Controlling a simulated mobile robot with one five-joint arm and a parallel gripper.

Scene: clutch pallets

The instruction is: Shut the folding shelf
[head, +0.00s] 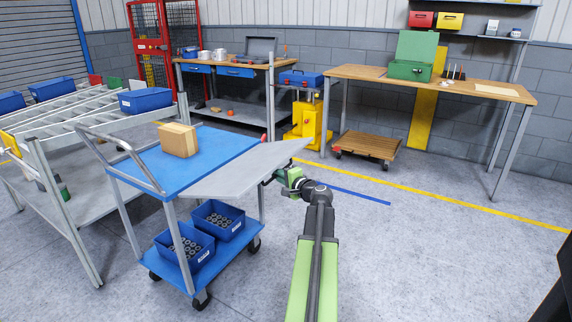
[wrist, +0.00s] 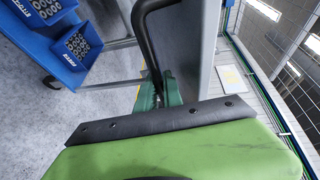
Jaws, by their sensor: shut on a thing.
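The folding shelf (head: 245,170) is a grey flap on the right side of the blue cart (head: 218,148). It stands out from the cart's top, roughly level with it. My gripper (head: 279,178) is at the shelf's outer edge and is shut on a dark handle there. In the wrist view, the bent black handle (wrist: 144,28) runs down between the green fingers of my gripper (wrist: 158,94). The grey shelf panel (wrist: 183,45) rises beside it. The hinge and any support under the shelf are hidden.
A cardboard box (head: 178,140) sits on the cart's top. Blue bins (head: 184,248) of metal parts stand on its lower deck. A roller conveyor (head: 75,120) is close on the left. A workbench (head: 340,72) and a wooden dolly (head: 368,146) are behind. The floor at right is clear.

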